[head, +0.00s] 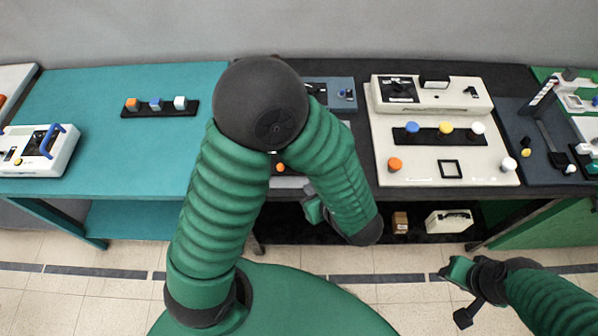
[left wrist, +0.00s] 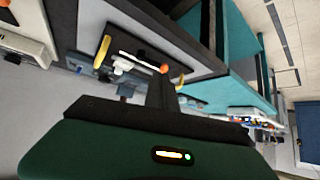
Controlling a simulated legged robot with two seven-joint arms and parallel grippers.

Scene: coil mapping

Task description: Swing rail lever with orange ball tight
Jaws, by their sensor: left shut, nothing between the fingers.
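An orange ball (head: 280,167) shows just beside my left forearm in the head view, with most of its station hidden behind my arm. In the left wrist view the orange ball (left wrist: 164,68) sits at the end of a thin white lever (left wrist: 140,60) on a dark board with yellow handles. My left gripper (head: 312,210) is mostly hidden by my arm in the head view. In the left wrist view its dark fingers (left wrist: 161,92) are together and empty, pointing towards the board, apparently near the ball; contact is unclear. My right gripper (head: 462,292) hangs low at the right, away from the tables.
A cream panel (head: 440,178) with coloured knobs stands right of my left arm. A teal table (head: 90,100) at the left holds a row of coloured blocks (head: 158,105) and a white device (head: 40,150). A brown box (head: 400,222) lies on the low shelf.

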